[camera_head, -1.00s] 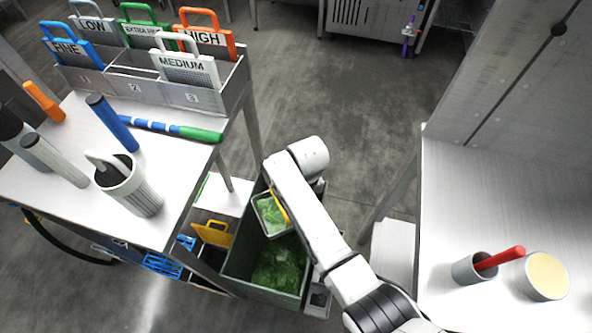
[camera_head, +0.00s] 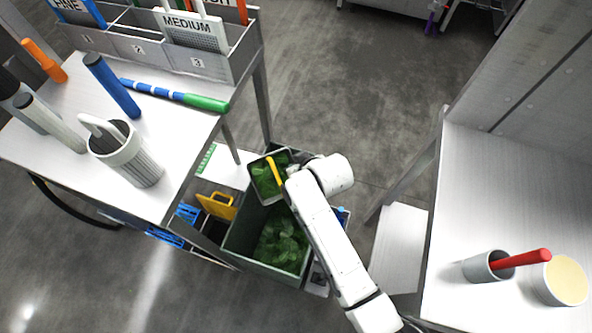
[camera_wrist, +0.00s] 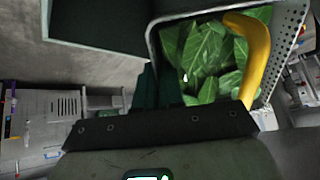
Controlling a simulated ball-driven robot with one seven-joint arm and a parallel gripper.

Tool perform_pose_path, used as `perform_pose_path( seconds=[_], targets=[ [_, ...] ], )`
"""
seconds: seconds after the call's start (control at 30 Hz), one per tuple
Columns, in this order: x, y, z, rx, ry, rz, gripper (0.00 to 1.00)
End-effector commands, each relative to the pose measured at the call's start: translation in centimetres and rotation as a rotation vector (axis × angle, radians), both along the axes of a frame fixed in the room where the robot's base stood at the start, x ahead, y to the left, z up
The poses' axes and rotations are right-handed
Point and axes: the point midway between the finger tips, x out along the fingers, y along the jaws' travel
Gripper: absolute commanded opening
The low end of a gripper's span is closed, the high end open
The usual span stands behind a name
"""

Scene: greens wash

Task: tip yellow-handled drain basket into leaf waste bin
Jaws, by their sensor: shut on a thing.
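The drain basket (camera_head: 256,176) with its yellow handle (camera_head: 275,172) is over the back part of the dark green leaf waste bin (camera_head: 236,240). Green leaves (camera_head: 268,183) are inside the basket. More leaves (camera_head: 280,245) lie in the bin. In the wrist view the basket's perforated metal wall (camera_wrist: 288,52), its leaves and its yellow handle (camera_wrist: 250,60) are close in front of me. My gripper (camera_wrist: 245,105) is shut on the yellow handle; its fingertips are partly hidden. I cannot tell how steeply the basket is tilted.
A steel table (camera_head: 165,185) with a white slotted cup (camera_head: 125,155) and several tools stands left of the bin. A right-hand bench (camera_head: 480,200) holds a grey cup (camera_head: 487,267) with a red-handled tool. Open floor (camera_head: 350,90) lies behind the bin.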

Motion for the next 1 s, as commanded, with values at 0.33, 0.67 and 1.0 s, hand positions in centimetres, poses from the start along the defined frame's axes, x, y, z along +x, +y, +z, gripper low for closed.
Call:
perform_pose_path(
  seconds=[0.33,0.67,1.0],
  targets=[
    [0.09,-0.01,-0.52,0.084,-0.181,-0.001,0.0],
    [0.15,0.07,-0.39,0.149,-0.317,-0.001,0.0],
    [0.22,0.06,-0.36,0.205,-0.437,-0.002,0.0]
  ],
)
